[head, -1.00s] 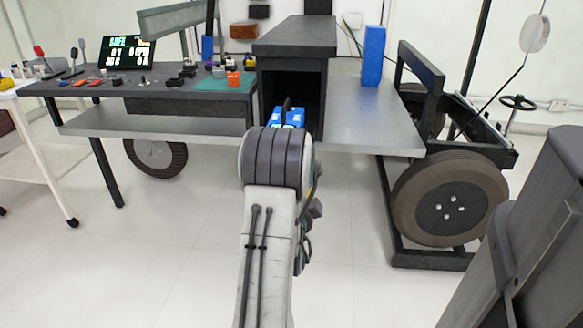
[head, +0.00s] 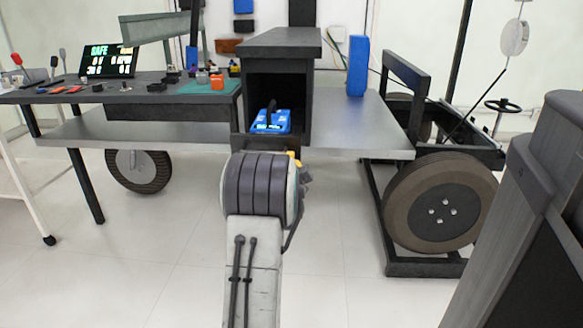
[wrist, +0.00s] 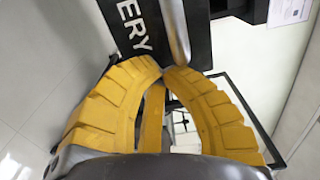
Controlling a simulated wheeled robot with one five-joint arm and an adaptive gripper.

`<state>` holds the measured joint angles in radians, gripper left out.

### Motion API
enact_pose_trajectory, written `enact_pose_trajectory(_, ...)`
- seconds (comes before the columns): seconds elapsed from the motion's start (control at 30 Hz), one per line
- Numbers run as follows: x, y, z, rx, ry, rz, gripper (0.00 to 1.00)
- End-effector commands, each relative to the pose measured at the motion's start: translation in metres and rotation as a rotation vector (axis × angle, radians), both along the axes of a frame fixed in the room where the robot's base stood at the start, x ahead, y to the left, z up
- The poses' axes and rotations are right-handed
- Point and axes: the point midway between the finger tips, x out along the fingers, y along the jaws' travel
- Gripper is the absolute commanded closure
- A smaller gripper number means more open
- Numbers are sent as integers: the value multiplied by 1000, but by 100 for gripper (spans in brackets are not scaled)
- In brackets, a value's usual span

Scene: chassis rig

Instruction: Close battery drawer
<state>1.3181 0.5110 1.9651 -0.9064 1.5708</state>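The battery drawer's dark front (head: 240,146) shows below the open black housing (head: 311,95), partly hidden by my arm. A blue battery (head: 270,122) with a black handle sits inside the housing's opening. In the wrist view a black panel (wrist: 117,22) with white letters "ERY" fills the top, beside a metal bar handle (wrist: 177,30). My gripper (wrist: 160,70) has its yellow fingertips nearly together, just below the lower end of the handle. Whether they touch it is unclear. In the head view only a yellow bit of my gripper (head: 294,157) shows past my arm.
A dark bench (head: 150,95) with tools and a screen stands at left. A grey shelf (head: 340,125) with a blue block (head: 357,65) extends right of the housing. A large wheel (head: 440,205) and frame stand at right. The floor in front is clear.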

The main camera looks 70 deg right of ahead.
Motion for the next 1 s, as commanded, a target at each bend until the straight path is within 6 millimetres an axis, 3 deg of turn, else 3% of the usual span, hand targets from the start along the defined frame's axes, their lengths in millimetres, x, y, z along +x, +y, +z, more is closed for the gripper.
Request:
enact_pose_trajectory(0.23, 4, -14, 0, 1, 0, 0, 100)
enact_pose_trajectory(0.83, 5, -18, 0, 1, 0, 0, 100)
enact_pose_trajectory(1.0, 7, -27, -1, 2, 0, 0, 100)
